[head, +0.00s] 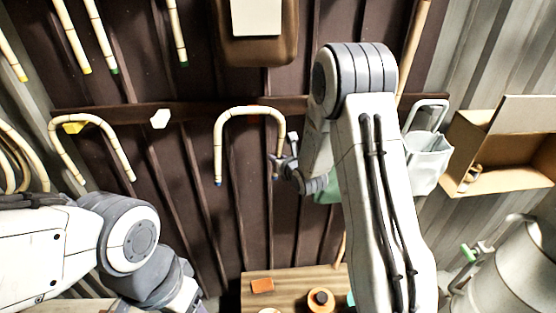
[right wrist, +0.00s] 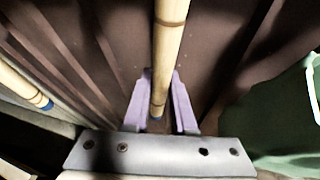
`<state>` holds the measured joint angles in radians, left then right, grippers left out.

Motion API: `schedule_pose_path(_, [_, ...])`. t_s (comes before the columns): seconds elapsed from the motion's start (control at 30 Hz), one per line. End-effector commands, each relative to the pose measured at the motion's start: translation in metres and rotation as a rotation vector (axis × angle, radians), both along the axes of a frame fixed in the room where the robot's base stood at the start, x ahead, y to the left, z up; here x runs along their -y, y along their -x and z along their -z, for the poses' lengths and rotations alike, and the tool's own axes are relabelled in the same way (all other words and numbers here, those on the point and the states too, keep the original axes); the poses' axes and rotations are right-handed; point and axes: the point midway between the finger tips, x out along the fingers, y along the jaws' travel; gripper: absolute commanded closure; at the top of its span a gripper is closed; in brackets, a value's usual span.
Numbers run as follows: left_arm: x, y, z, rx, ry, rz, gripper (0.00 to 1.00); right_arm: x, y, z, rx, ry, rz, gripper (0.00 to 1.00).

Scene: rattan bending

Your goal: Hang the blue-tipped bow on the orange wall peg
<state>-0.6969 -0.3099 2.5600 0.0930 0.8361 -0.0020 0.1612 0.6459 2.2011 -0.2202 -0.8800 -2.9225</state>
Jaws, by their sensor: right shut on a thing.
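The blue-tipped bow (head: 249,110) is an upside-down U of pale rattan, upright in front of the dark wall rail, with blue at its lower ends. My right gripper (head: 278,166) is shut on its right leg near the lower end. In the right wrist view the leg (right wrist: 170,50) runs between the two lilac fingers (right wrist: 158,108), with blue at its tip. I see no orange peg on the rail; the bow or my right arm may hide it. I cannot tell whether the bow touches a peg. My left arm shows at lower left, its gripper out of frame.
Another bow (head: 92,118) hangs at a yellow peg (head: 73,128) on the left. A white peg (head: 160,118) is bare. A pale green bin (head: 426,160) and a cardboard box (head: 500,150) are at right. A wooden table (head: 285,279) with an orange block (head: 262,285) is below.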

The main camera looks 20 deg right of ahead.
Motion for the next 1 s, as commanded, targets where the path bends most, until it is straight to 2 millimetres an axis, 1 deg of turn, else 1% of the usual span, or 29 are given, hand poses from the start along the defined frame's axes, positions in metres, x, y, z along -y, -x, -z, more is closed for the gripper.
schedule_pose_path(0.47, [0.000,0.000,-0.017,0.000,0.000,0.003,0.41,0.009,-0.033,0.001,0.000,0.000,0.001,1.00])
schedule_pose_path(0.5, [0.000,0.000,-0.007,0.001,0.001,0.002,0.41,0.009,-0.034,0.008,0.001,0.000,0.000,1.00])
schedule_pose_path(0.6, [0.000,0.000,0.001,0.000,0.000,0.001,0.41,0.010,-0.039,0.010,0.002,0.001,0.000,1.00])
schedule_pose_path(0.8, [0.000,0.000,0.010,0.000,0.000,-0.001,0.41,0.011,-0.043,0.013,0.001,0.000,0.000,1.00])
schedule_pose_path(1.0, [0.000,0.000,0.014,0.000,0.000,-0.002,0.41,0.011,-0.044,0.013,0.000,0.000,0.001,1.00])
